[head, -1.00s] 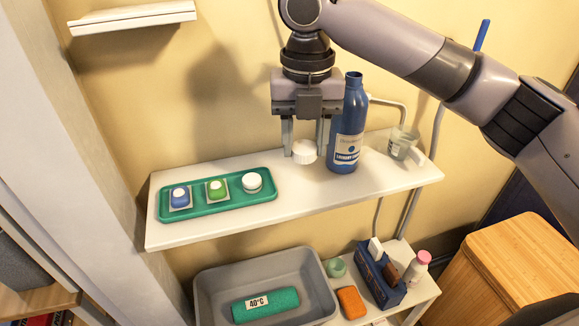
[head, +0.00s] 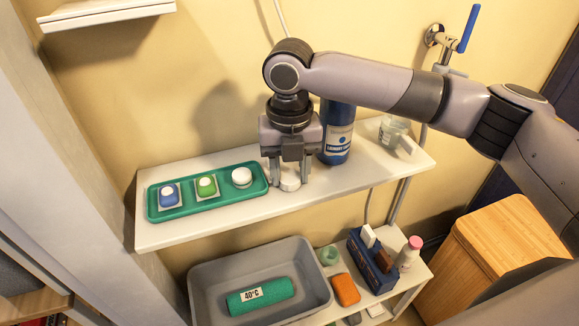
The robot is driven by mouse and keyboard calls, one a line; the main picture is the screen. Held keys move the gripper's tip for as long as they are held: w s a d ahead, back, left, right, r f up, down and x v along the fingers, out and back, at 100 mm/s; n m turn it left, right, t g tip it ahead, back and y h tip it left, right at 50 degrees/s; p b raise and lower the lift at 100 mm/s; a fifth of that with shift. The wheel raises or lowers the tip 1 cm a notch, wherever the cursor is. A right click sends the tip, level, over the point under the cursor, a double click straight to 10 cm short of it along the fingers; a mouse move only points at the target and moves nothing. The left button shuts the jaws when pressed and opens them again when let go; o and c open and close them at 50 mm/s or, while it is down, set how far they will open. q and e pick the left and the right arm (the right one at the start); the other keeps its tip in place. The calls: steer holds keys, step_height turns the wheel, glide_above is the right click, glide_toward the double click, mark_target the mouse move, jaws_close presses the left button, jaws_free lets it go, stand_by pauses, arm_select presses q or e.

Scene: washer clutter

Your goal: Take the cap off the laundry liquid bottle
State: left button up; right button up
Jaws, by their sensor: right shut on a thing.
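The blue laundry liquid bottle (head: 338,135) stands upright on the white shelf, with its label facing me. Its top is hidden behind my right arm. My right gripper (head: 288,178) points down to the left of the bottle, shut on the white cap (head: 290,182). The cap is low, at or just above the shelf surface; I cannot tell whether it touches. It is apart from the bottle and just right of the green tray. My left gripper is not in view.
The green tray (head: 208,212) holds a blue item (head: 169,195), a green item (head: 207,187) and a white round item (head: 242,177). Below are a grey basin (head: 205,285) and a blue caddy (head: 370,264). The shelf's front strip is clear.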

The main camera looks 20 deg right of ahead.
steer(key=shift+f, duration=0.15)
steer(key=o, duration=0.9)
